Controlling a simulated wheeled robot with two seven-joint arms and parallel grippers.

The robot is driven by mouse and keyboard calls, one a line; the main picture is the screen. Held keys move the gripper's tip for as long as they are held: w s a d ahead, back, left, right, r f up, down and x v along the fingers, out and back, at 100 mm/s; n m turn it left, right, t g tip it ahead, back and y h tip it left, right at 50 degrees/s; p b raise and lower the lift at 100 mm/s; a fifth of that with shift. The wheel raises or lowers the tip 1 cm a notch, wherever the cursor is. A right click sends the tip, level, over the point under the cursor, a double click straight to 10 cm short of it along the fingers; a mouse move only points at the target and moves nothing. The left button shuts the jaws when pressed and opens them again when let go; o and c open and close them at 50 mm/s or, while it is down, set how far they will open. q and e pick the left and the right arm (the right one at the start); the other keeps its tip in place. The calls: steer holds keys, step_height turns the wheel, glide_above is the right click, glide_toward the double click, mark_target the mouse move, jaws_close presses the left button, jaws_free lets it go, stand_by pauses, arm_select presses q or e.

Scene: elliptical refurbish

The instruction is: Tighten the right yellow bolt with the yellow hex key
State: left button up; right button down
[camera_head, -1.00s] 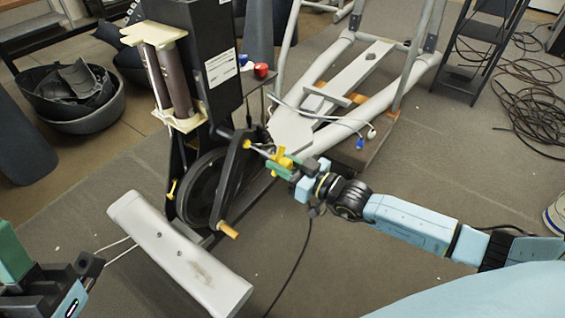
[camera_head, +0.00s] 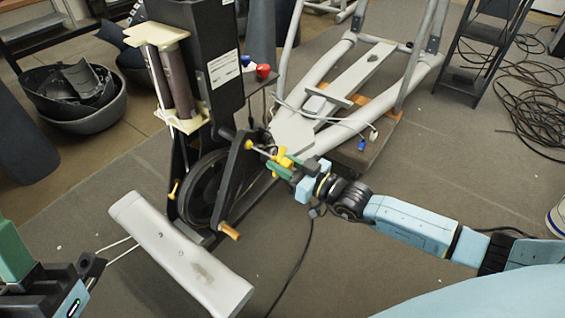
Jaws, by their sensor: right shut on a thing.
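My right gripper (camera_head: 284,168) is shut on the yellow hex key (camera_head: 283,157), beside the upper end of the black crank arm (camera_head: 236,172). The key's metal shaft (camera_head: 261,148) reaches left to the top of the crank arm. Whether its tip sits in a bolt is too small to tell. A yellow bolt (camera_head: 173,190) shows on the left side of the black machine frame.
A grey padded beam (camera_head: 180,255) lies across the front of the machine. An orange pedal peg (camera_head: 229,231) sticks out at the crank's lower end. Grey tubes stand behind. A black cable hangs below my right wrist. Open floor lies at the front right.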

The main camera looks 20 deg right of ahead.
stand_by(0.9)
steer(key=m, duration=0.8)
steer(key=shift+m, duration=0.3)
steer(key=m, duration=0.5)
steer(key=shift+r, duration=0.1)
steer(key=m, duration=0.9)
steer(key=shift+m, duration=0.4)
steer(key=m, duration=0.6)
steer(key=shift+r, duration=0.1)
steer(key=c, duration=1.6)
jaws_free()
steer(key=shift+m, duration=0.5)
jaws_close()
